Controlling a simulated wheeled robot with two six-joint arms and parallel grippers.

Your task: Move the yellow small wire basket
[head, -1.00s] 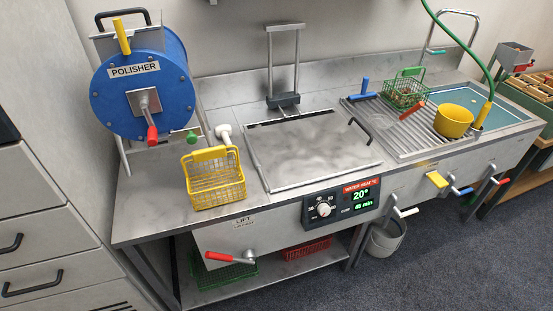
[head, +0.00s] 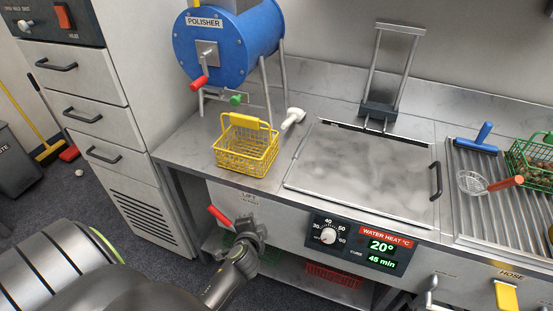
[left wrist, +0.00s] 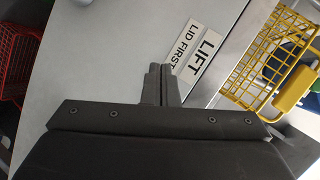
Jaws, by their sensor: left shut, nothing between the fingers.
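The yellow small wire basket (head: 246,158) stands upright and looks empty on the steel counter, in front of the polisher. Its solid yellow handle is at the top. In the left wrist view the basket (left wrist: 262,58) shows at the right edge, partly cut off. My left gripper (head: 244,222) is in front of the counter's front panel, below the basket and apart from it. Its fingers (left wrist: 158,84) are closed together with nothing between them, near the LIFT label (left wrist: 207,46). My right gripper is not in view.
A red-handled lever (head: 219,215) sticks out beside my left gripper and is partly hidden by it. The blue polisher (head: 225,48) stands behind the basket. A white nozzle (head: 293,118) and a lidded steel tank (head: 365,165) are to the basket's right.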

